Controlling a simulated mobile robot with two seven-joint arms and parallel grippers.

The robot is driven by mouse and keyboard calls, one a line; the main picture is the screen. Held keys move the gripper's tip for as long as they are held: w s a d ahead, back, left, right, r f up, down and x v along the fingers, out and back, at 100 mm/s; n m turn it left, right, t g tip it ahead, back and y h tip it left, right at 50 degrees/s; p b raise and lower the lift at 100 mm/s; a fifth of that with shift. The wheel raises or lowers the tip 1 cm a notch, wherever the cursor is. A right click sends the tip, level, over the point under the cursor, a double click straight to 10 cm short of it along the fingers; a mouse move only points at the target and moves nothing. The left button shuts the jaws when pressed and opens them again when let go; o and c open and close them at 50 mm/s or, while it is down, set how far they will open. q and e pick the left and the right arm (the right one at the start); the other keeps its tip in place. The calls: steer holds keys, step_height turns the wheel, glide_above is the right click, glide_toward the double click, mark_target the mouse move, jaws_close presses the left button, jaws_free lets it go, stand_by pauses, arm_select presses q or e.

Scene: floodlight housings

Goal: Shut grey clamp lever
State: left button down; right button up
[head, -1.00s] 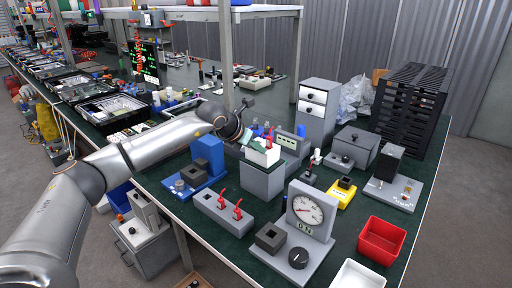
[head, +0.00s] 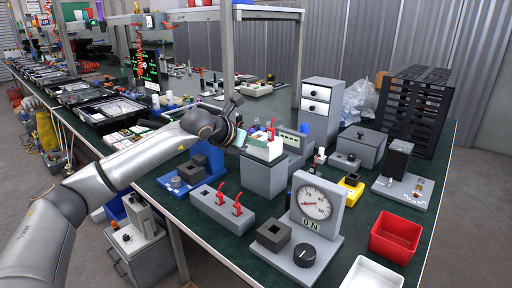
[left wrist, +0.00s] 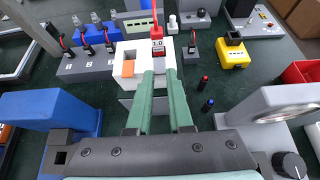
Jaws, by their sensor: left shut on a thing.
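My left gripper (head: 241,138) is at the left side of a white block (head: 262,150) on a grey box (head: 264,178). A grey base (head: 222,212) in front carries two red-handled levers (head: 237,208). I cannot tell which one is the grey clamp lever. My right gripper is not in view.
A dial gauge (head: 318,205) stands at the front right. A blue fixture (head: 208,160) is left of the grey box. A red bin (head: 392,236), a white bin (head: 368,276) and a yellow block (head: 350,190) are to the right. Green tabletop is free between them.

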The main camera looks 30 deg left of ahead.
arm_select(q)
steer(key=c, duration=0.8)
jaws_free()
steer(key=v, duration=1.2)
steer(key=shift+s, duration=0.3)
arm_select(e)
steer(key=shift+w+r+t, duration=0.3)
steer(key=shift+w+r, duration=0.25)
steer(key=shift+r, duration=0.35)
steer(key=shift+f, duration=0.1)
